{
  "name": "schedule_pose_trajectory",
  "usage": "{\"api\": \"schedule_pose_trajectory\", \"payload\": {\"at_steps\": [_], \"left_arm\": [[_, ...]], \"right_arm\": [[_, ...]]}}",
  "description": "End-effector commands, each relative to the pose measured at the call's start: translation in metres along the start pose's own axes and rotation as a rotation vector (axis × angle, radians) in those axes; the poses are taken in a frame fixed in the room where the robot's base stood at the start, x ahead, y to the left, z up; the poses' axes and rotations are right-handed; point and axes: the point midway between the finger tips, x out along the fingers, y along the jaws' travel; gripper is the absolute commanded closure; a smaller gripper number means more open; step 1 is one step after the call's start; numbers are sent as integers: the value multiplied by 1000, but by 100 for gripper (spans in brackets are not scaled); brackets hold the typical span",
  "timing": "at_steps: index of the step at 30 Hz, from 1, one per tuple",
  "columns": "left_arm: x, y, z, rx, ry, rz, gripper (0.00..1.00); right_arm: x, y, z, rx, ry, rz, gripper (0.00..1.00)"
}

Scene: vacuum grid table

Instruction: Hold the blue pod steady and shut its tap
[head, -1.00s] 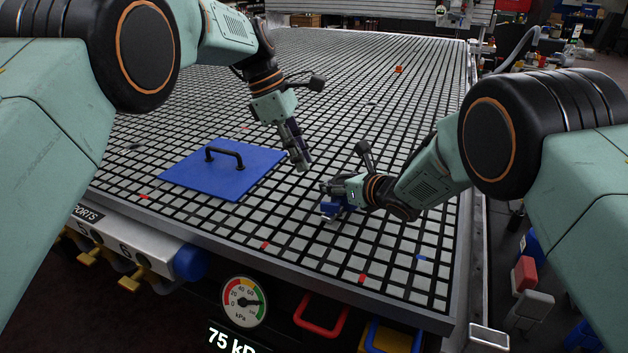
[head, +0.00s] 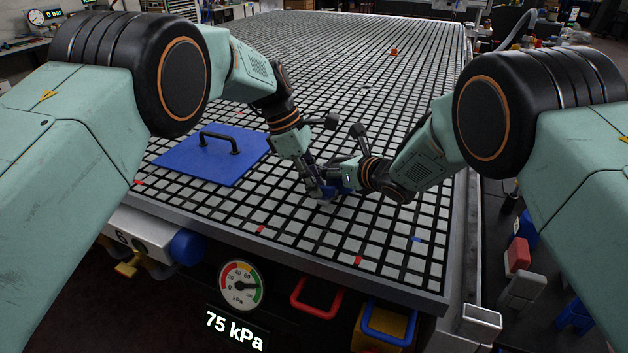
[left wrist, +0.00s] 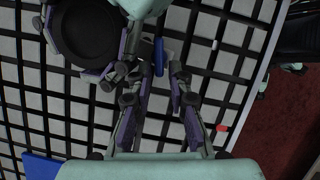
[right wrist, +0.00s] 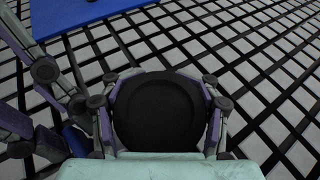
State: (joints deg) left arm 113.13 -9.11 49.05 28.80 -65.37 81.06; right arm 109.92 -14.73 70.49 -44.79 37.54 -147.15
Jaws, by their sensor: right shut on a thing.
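The blue pod (head: 338,188) sits on the grid table near its front edge, mostly hidden by my grippers in the head view. Its round black top (right wrist: 160,112) fills the middle of the right wrist view, between the fingers of my right gripper (right wrist: 162,88). The right gripper (head: 345,178) is shut on the pod from the right. In the left wrist view, the black top (left wrist: 88,32) shows at upper left. A small blue lever, seemingly the tap (left wrist: 158,57), lies between the spread fingers of my left gripper (left wrist: 155,80). The left gripper (head: 316,188) is open; contact with the lever cannot be told.
A blue plate with a black handle (head: 180,158) lies on the grid table (head: 310,237) to the left. Small red markers (head: 357,260) dot the table. A gauge (head: 241,286) and a 75 kPa display (head: 235,328) are at the front.

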Motion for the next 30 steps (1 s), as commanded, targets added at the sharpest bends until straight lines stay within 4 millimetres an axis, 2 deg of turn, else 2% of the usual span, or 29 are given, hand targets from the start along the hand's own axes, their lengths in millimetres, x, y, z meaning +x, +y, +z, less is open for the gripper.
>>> {"api": "schedule_pose_trajectory", "payload": {"at_steps": [7, 14, 25, 30], "left_arm": [[0, 0, 0, 0, 0, 0, 81], [0, 0, 0, 0, 0, 0, 100], [0, 0, 0, 7, -1, -4, 100], [1, 2, 1, 70, -3, -30, 100]], "right_arm": [[0, 0, 0, 1, 1, 0, 91], [0, 0, 0, 1, 1, 0, 91], [0, 0, -1, 1, 1, -1, 91], [0, 0, -1, 1, 1, -1, 91]]}}
